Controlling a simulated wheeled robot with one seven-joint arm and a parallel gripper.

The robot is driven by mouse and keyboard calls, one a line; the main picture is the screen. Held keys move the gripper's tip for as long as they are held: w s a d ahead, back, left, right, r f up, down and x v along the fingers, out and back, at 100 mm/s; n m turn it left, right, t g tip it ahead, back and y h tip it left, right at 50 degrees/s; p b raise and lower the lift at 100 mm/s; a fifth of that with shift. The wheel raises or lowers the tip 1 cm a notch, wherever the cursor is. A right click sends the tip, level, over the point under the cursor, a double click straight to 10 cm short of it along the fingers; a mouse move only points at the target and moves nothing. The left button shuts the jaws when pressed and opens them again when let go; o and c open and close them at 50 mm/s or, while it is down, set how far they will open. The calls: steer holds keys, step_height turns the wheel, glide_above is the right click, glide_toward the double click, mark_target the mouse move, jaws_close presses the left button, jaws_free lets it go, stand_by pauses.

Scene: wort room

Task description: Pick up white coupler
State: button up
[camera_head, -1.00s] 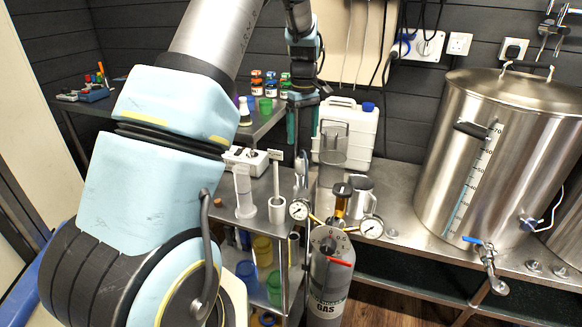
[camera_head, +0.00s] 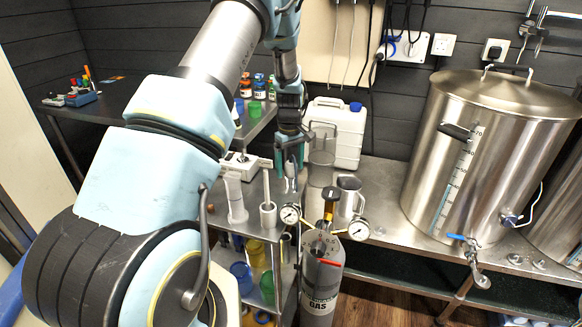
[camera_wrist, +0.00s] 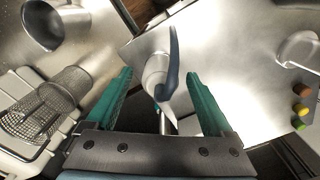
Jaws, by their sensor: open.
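The white coupler (camera_wrist: 157,68) has a white cylindrical body and a dark blue-grey lever. In the wrist view it stands between the two green fingers of my gripper (camera_wrist: 158,80), with gaps on both sides. The lever crosses in front of its body and hides part of it. In the head view my gripper (camera_head: 290,162) points down over the steel trolley, and the coupler (camera_head: 290,184) shows small and partly hidden below the fingers. My gripper is open and holds nothing.
A white measuring cylinder (camera_head: 236,200) and a white tube holder (camera_head: 268,214) stand left of my gripper. A metal jug (camera_head: 348,200) and a white canister (camera_head: 348,135) are to the right.

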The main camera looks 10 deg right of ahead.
jaws_close()
stand_by(0.7)
